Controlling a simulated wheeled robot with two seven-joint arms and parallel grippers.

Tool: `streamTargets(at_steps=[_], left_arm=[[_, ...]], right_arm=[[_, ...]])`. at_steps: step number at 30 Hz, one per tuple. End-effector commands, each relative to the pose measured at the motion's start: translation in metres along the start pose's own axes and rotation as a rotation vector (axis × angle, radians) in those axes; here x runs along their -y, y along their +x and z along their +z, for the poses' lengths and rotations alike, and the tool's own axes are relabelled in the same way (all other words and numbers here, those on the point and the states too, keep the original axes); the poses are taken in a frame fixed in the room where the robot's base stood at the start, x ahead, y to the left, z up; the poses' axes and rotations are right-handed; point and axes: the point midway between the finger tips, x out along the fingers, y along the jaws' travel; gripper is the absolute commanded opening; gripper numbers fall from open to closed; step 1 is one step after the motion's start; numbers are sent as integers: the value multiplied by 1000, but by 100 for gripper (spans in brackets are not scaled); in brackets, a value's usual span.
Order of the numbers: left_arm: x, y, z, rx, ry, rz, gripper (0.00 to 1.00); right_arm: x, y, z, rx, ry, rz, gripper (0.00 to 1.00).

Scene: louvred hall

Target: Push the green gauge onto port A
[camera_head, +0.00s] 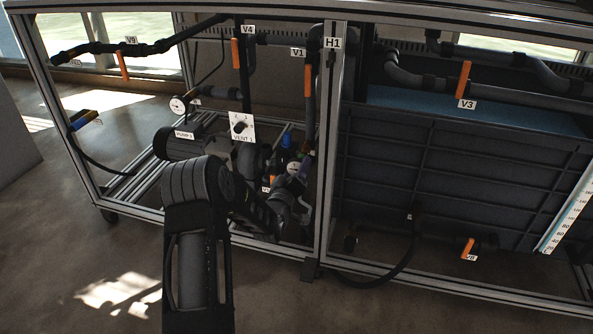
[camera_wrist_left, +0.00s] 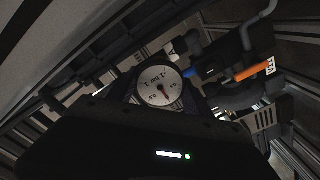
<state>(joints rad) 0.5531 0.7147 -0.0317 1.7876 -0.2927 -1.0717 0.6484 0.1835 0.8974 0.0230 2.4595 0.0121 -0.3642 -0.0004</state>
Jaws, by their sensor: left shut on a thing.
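A round gauge with a white dial (camera_wrist_left: 160,86) sits between the fingers of my left gripper (camera_wrist_left: 163,98) in the left wrist view. I cannot make out green on it. In the head view my left gripper (camera_head: 292,180) reaches into the lower pipework left of the middle post, and a small white dial (camera_head: 293,167) shows there. A label reading A (camera_wrist_left: 171,48) is just beyond the gauge in the wrist view, with a blue part (camera_wrist_left: 190,72) beside it. The port opening is hidden, so I cannot tell whether the gauge touches it. My right gripper is out of view.
The middle post marked H1 (camera_head: 329,130) stands just right of my gripper. The VENT 1 plate (camera_head: 242,127) and pump (camera_head: 185,143) are on the left. Another gauge (camera_head: 178,105) hangs above the pump. An orange-handled valve (camera_wrist_left: 252,71) lies right of the held gauge.

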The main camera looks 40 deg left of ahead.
Motion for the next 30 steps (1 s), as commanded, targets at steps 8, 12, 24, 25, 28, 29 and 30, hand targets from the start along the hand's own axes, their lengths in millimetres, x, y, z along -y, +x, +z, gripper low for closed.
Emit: streamTargets(at_steps=[8,12,24,25,28,29,30], left_arm=[[0,0,-1,-1,0,1,0],[0,2,-1,-1,0,1,0],[0,4,-1,-1,0,1,0],[0,4,-1,-1,0,1,0],[0,5,-1,-1,0,1,0],[0,5,-1,-1,0,1,0],[0,6,0,-1,0,1,0]], right_arm=[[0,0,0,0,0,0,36],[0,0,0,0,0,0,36],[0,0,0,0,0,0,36],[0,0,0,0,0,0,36],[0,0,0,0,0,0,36],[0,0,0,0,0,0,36],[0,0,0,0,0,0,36]])
